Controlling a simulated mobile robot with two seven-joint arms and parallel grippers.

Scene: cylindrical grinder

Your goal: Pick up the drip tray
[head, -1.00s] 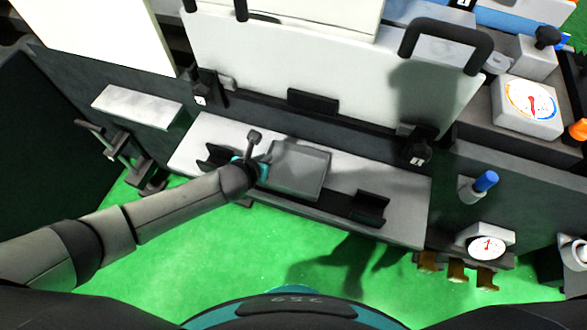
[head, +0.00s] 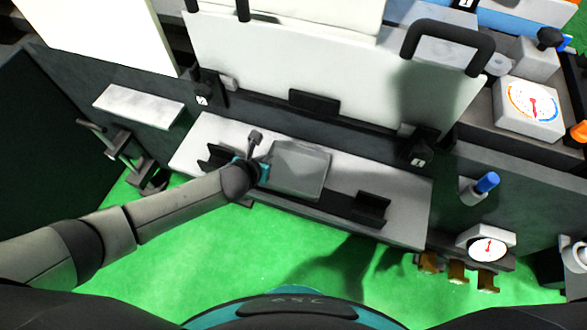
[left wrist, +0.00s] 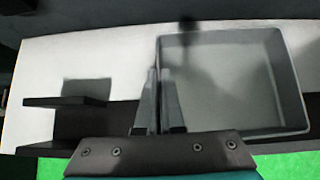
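The drip tray (head: 299,170) is a shallow grey square tray at the middle of the pale ledge in the head view. It fills the right half of the left wrist view (left wrist: 235,90). My left gripper (head: 264,168) is at the tray's left side. In the left wrist view its two fingers (left wrist: 159,100) stand close together on either side of the tray's left wall, with one finger inside, and look shut on it. Whether the tray is clear of the ledge is hard to tell. My right gripper is not in view.
Two black brackets flank the tray on the pale ledge (head: 410,222), a left one (head: 214,158) and a right one (head: 370,207). A white guard panel with a black handle (head: 448,45) rises behind. Gauges and a blue-topped knob (head: 486,182) are at right. Green floor lies in front.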

